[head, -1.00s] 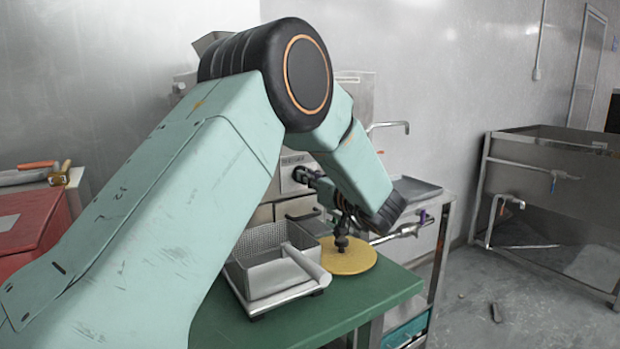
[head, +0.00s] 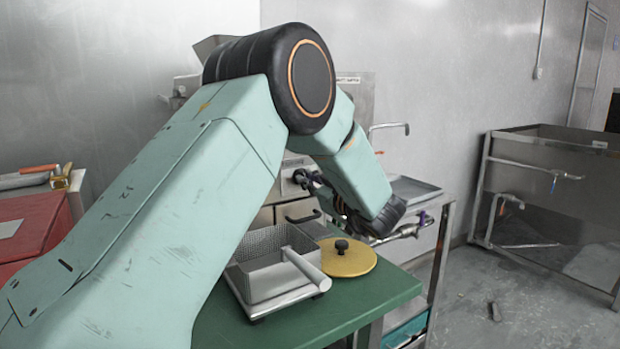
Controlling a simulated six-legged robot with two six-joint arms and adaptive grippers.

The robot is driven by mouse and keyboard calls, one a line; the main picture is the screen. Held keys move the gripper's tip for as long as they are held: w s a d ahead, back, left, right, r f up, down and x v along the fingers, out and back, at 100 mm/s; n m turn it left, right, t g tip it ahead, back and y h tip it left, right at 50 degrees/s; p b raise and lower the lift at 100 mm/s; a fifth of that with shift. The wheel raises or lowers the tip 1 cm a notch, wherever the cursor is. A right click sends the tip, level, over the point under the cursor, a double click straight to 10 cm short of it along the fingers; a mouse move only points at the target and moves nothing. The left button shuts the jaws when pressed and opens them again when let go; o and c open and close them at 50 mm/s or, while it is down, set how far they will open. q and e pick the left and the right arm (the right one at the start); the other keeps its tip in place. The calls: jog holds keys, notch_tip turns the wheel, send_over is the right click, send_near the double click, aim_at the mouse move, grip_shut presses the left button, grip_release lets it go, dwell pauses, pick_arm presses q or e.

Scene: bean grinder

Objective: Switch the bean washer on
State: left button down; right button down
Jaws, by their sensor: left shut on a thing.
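My left arm reaches across the view to a steel machine (head: 355,100) with a pale front panel, largely hidden behind the arm. My left gripper (head: 303,179) is dark and small in view, with its tips at a dark knob on this panel. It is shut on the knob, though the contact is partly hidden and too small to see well. I cannot read the panel's label or tell whether the machine is on. My right gripper is not in view.
A mesh basket (head: 262,284) with a pale handle and a round yellow lid (head: 352,264) with a black knob rest on the green table (head: 300,328). A red box (head: 30,225) is at left. A steel sink (head: 560,150) stands at right, beyond open floor.

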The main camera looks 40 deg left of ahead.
pick_arm(q)
jog(key=shift+s+f+n+b, duration=0.1)
jog(key=shift+n+b, duration=0.2)
jog(key=shift+n, duration=2.6)
jog(key=c, duration=1.4)
grip_release()
jog(key=shift+d, duration=0.1)
jog(key=v, duration=1.1)
jog(key=shift+s+d, duration=0.2)
jog(key=shift+d, duration=0.15)
